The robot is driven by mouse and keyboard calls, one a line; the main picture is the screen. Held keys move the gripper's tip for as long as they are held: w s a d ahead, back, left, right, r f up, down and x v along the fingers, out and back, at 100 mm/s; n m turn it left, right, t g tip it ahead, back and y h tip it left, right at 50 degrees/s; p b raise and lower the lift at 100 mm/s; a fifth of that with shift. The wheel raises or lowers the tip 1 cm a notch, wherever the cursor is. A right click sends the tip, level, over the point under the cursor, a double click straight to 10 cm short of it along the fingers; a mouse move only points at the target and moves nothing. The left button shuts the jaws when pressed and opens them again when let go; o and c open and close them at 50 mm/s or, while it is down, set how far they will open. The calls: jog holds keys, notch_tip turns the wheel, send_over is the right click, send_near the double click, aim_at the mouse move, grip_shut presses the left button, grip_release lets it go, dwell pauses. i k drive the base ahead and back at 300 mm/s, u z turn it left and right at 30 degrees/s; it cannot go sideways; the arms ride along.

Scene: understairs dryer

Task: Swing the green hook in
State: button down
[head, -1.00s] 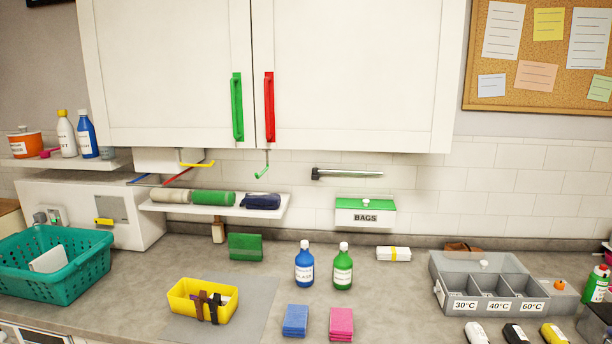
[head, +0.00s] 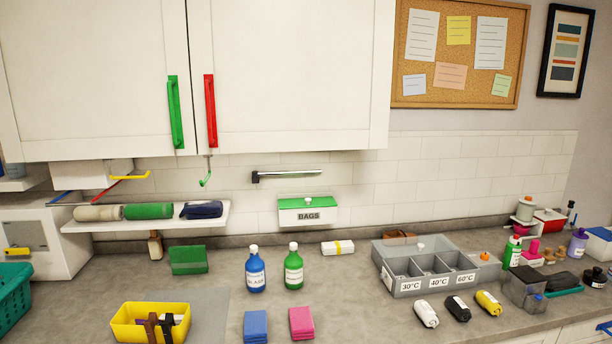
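The green hook (head: 206,179) hangs on a thin stem under the wall cabinet, just below the red handle (head: 210,111). Its curved lower end points down and to the left, in front of the tiled wall. Other coloured arms, a yellow one (head: 130,177) and a red one (head: 102,191), show further left under a white box. My gripper is not in the head view.
A shelf (head: 218,222) with rolled cloths is below and left of the hook. A metal rail (head: 287,174) and a green-lidded BAGS box (head: 307,212) are to its right. Bottles (head: 255,272), a yellow bin (head: 122,322) and a grey sorter (head: 388,282) stand on the counter.

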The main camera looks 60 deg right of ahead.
aim_at(201, 184)
jog(key=z, duration=0.55)
jog(key=k, duration=0.65)
jog(key=u, duration=0.85)
jog(key=i, duration=1.1)
jog(key=z, duration=0.3)
